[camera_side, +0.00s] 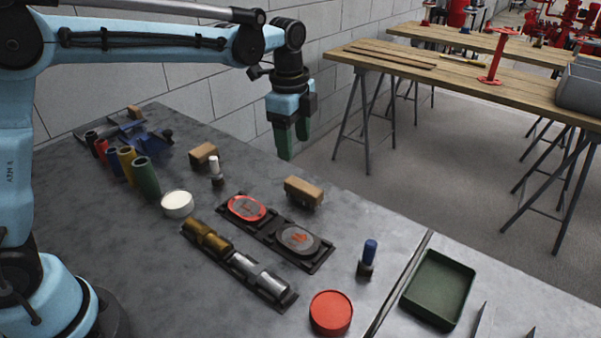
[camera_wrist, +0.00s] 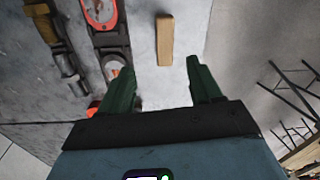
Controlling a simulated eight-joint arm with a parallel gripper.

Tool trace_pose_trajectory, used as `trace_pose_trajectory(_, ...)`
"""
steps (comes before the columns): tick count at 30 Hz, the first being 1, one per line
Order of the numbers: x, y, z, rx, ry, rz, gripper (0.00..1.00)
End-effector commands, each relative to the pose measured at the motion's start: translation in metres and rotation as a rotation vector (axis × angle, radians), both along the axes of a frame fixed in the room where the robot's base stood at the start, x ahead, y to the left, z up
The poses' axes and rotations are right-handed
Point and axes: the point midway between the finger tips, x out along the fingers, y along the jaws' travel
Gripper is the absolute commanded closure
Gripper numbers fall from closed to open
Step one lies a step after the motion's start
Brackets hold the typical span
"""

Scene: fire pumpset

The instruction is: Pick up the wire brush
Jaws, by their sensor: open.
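A wooden-topped block with a dark underside, which looks like the wire brush (camera_side: 303,191), lies on the grey bench beside the far side of a black two-place tray. A tan block, apparently the same one, shows in the wrist view (camera_wrist: 165,40), ahead of the fingertips and roughly between their lines. A smaller similar brown block (camera_side: 204,155) lies farther left; its bristles cannot be made out. My gripper (camera_side: 291,145) points down, above and behind the brush in the side view. Its green fingers (camera_wrist: 160,78) are apart and empty, not touching the brush.
The black tray (camera_side: 268,230) holds a red-rimmed disc and a grey disc. A rack of brass and silver cylinders (camera_side: 240,262), a blue-topped tool (camera_side: 369,255), a red round lid (camera_side: 331,312) and a green bin (camera_side: 438,290) stand nearer. Colored tubes (camera_side: 145,177) stand left.

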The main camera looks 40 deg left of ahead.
Motion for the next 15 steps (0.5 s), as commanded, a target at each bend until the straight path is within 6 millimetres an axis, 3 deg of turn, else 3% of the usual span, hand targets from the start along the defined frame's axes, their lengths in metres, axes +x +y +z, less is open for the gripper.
trace_pose_trajectory(6,0.015,-0.009,-0.017,0.013,0.057,-0.149,0.36)
trace_pose_trajectory(11,0.017,-0.01,-0.03,0.014,0.065,-0.17,0.36)
trace_pose_trajectory(15,0.017,-0.009,-0.052,0.014,0.064,-0.169,0.36)
